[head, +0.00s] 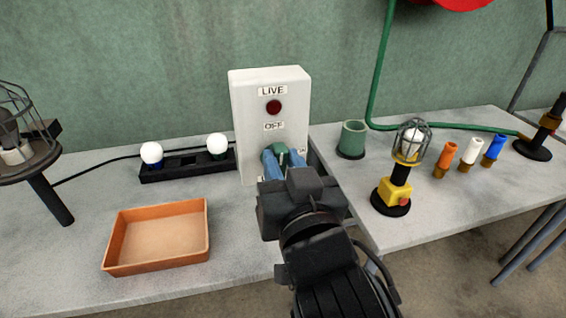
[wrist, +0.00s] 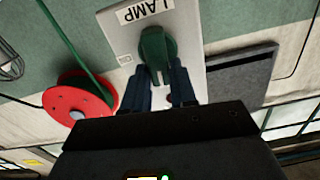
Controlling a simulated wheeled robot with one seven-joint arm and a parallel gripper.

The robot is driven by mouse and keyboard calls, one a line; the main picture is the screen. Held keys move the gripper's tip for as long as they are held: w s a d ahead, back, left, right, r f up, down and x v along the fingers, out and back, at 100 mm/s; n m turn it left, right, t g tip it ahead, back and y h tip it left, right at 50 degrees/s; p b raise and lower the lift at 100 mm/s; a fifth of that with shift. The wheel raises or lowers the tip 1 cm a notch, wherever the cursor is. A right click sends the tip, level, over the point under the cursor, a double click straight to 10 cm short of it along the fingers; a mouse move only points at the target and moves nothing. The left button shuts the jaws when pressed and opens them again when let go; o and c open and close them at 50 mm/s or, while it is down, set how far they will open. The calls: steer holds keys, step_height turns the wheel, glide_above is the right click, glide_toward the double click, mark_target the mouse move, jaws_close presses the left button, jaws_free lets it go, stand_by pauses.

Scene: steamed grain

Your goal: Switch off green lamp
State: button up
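A white switch box (head: 241,112) stands at the back of the table, with a dark red light (head: 273,107) between the labels LIVE and OFF. Its green knob (head: 281,150) is low on the front, and also shows in the wrist view (wrist: 153,47) below the LAMP label. My gripper (head: 284,166) has its blue fingers on either side of this knob. In the wrist view the fingertips (wrist: 160,78) appear to press on its sides. A black strip holds a white bulb with a green base (head: 217,144) and one with a blue base (head: 151,154); neither clearly glows.
An orange tray (head: 117,237) sits at the front left. To the right are a green cup (head: 352,139), a yellow caged lamp (head: 396,192) and several coloured handles. A caged lamp on a stand (head: 52,199) is at the far left.

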jaws_close()
steer(key=shift+n+p, duration=0.35)
steer(key=shift+n, duration=0.35)
steer(key=shift+o, duration=2.3)
jaws_free()
steer(key=shift+a, duration=0.1)
steer(key=shift+s, duration=0.1)
steer(key=b+v, duration=0.1)
steer(key=v, duration=0.6)
steer(key=shift+s, duration=0.35)
